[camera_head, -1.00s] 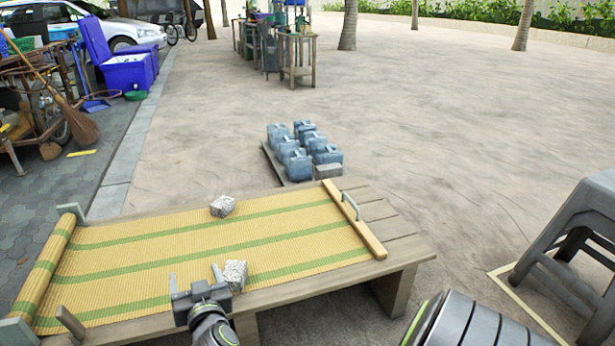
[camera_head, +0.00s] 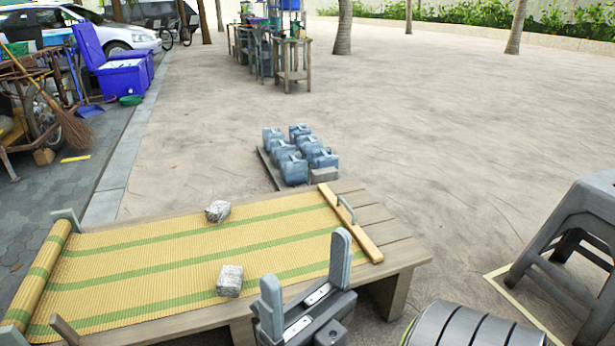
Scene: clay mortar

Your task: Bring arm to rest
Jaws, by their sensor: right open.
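My right gripper (camera_head: 306,283) is at the bottom middle, its two grey fingers standing up and wide apart with nothing between them. It is at the near edge of the wooden bench, right of the near clay block. My left gripper is not in view. One grey speckled clay block (camera_head: 229,281) lies on the yellow mat (camera_head: 150,262) near its front edge. A second clay block (camera_head: 218,211) lies near the mat's back edge. Both blocks are apart from the gripper.
The mat lies on a wooden bench (camera_head: 400,254) with a handled wooden bar (camera_head: 352,228) at its right end. Several blue jugs (camera_head: 287,160) stand on the ground behind. A grey stool (camera_head: 575,235) stands at the right. Open paving (camera_head: 440,120) lies beyond.

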